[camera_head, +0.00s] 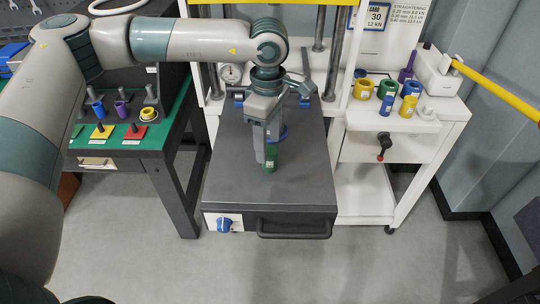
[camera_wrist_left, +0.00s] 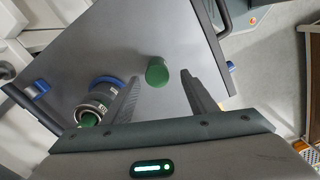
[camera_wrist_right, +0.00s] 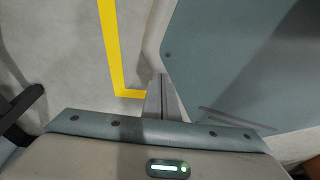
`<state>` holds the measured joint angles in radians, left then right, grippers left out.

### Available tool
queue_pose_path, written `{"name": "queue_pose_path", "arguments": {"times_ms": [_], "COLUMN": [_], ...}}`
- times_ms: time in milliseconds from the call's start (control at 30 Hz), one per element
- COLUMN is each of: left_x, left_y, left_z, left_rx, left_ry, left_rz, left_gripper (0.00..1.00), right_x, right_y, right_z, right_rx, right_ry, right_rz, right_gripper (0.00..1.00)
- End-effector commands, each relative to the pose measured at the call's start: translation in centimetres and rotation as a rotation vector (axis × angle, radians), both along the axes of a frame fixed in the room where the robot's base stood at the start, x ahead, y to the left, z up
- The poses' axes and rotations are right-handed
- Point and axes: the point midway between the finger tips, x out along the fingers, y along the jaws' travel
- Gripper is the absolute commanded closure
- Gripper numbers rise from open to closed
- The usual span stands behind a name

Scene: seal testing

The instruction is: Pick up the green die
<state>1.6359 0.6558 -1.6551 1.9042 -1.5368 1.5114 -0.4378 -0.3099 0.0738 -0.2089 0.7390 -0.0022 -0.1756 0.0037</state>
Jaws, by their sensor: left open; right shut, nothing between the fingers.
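The green die (camera_head: 269,165) is a small green cylinder on the dark grey top of a drawer-like unit (camera_head: 225,185). In the head view my left gripper (camera_head: 265,152) points down over it and hides part of it. In the left wrist view the green die (camera_wrist_left: 157,72) shows between the lines of the open fingers of my left gripper (camera_wrist_left: 160,76), just past their tips; I see no clear contact. My right gripper (camera_wrist_right: 161,82) is shut and empty, seen only in its wrist view.
A ringed metal part with blue and green (camera_wrist_left: 100,102) stands close beside the left finger in the left wrist view. Press columns (camera_head: 333,55) rise behind the unit. Coloured cups (camera_head: 388,90) stand on the white bench at right. A green-topped table (camera_head: 160,130) stands at left.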

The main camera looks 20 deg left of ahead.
Motion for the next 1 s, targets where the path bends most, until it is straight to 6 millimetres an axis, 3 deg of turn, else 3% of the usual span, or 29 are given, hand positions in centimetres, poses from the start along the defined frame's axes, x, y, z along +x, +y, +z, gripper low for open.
{"name": "queue_pose_path", "arguments": {"times_ms": [167,500,700,1000], "left_x": [0.1,0.4,0.4,0.4], "left_y": [-0.1,-0.2,-0.2,-0.2], "left_z": [-0.7,-3.6,-4.9,-5.0], "left_rx": [0.001,0.001,0.001,0.001], "left_ry": [0.003,0.004,0.001,0.000], "left_rz": [0.000,0.000,0.001,0.000], "left_gripper": [0.48,0.48,0.48,0.48], "right_x": [-1.5,-7.7,-7.2,-5.8], "right_y": [-0.5,-2.7,-3.2,-2.9], "right_z": [0.3,0.8,1.2,1.2], "right_rx": [-0.009,-0.048,-0.052,-0.047], "right_ry": [0.038,0.173,0.163,0.140], "right_rz": [0.000,-0.010,-0.010,-0.007], "right_gripper": [1.00,1.00,1.00,1.00]}}
